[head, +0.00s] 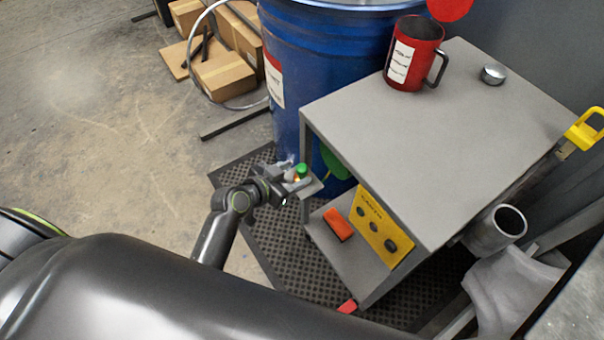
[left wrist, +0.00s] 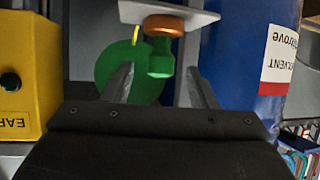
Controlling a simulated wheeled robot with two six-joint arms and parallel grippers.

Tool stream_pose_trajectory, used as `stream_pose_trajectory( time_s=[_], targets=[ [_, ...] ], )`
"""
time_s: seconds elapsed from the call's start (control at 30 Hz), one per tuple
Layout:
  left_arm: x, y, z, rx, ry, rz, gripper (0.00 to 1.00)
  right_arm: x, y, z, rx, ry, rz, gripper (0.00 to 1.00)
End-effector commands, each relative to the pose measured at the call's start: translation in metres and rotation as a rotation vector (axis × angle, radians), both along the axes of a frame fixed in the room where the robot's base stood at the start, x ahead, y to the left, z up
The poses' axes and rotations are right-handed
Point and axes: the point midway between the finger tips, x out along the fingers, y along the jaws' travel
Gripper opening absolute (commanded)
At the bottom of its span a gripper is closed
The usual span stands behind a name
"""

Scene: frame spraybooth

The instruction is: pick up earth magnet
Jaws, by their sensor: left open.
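The likely earth magnet is a small green knob on a copper-orange base (left wrist: 161,55). It stands on a small light plate (left wrist: 200,16) at the cabinet's side. In the head view its green top (head: 301,170) shows beside the plate's front. My left gripper (head: 287,182) is open, right at the plate. In the left wrist view, which looks inverted, the open fingers (left wrist: 160,78) lie either side of the knob, with gaps on both sides. I cannot tell how deep the knob is between them. My right gripper is not in view.
A grey cabinet (head: 440,120) carries a red mug (head: 411,60) and a small metal tin (head: 493,74). Its lower shelf holds a yellow control box (head: 378,226) and an orange block (head: 338,224). A blue drum (head: 335,50) stands close behind the plate.

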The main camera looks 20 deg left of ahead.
Motion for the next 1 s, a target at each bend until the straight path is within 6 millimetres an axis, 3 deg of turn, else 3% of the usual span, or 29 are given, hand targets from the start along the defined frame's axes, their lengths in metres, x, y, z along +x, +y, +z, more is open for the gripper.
stream_pose_trajectory(
  time_s=[0.3, 0.6, 1.0],
  targets=[
    [0.030, -0.014, -0.018, -0.001, 0.000, 0.000, 0.53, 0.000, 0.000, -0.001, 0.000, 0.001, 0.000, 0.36],
    [0.032, -0.015, -0.019, 0.000, 0.000, 0.001, 0.51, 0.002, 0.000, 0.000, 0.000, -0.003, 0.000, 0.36],
    [0.031, -0.015, -0.019, 0.000, 0.000, 0.001, 0.00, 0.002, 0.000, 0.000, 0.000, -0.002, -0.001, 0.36]
  ],
)
